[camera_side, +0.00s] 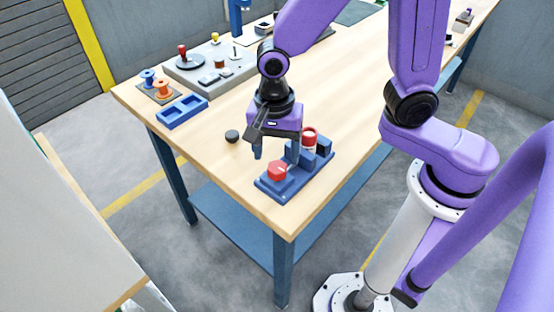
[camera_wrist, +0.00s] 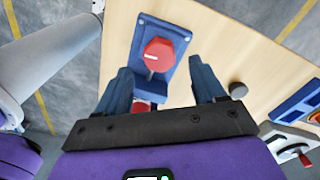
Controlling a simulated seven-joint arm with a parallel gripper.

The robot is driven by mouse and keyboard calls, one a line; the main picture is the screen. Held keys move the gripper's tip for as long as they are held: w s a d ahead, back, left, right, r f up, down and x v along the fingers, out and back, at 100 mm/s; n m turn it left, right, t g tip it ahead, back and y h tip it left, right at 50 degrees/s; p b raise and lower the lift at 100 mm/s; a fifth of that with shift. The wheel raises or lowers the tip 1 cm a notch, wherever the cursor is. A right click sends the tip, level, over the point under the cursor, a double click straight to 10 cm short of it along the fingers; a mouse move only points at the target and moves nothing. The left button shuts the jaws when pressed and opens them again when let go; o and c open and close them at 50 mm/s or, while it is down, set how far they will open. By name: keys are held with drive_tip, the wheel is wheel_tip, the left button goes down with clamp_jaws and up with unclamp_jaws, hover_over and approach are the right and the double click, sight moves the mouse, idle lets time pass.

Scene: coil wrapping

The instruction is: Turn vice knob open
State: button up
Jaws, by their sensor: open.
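The blue vice (camera_side: 266,187) sits near the table's front edge, and its base also shows in the wrist view (camera_wrist: 152,28). Its red knob (camera_side: 277,171) faces up in the wrist view (camera_wrist: 158,54) and bears a short white mark. A red and white cylinder (camera_side: 309,137) stands at the vice's blue blocks, behind the knob. My gripper (camera_side: 276,157) points down over the vice, its fingers apart with nothing held. In the wrist view the knob lies just beyond the fingertips (camera_wrist: 162,78), between their lines. Whether a finger touches the vice is unclear.
A dark round piece (camera_side: 232,136) lies on the table left of my gripper. A blue two-pocket tray (camera_side: 182,112), orange and blue spools (camera_side: 162,88) and a grey fixture board (camera_side: 212,68) stand farther back. Bare tabletop lies left of the vice.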

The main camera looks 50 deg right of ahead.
sight(277, 166)
drive_tip(key=shift+f, duration=1.8)
drive_tip(key=c, duration=1.1)
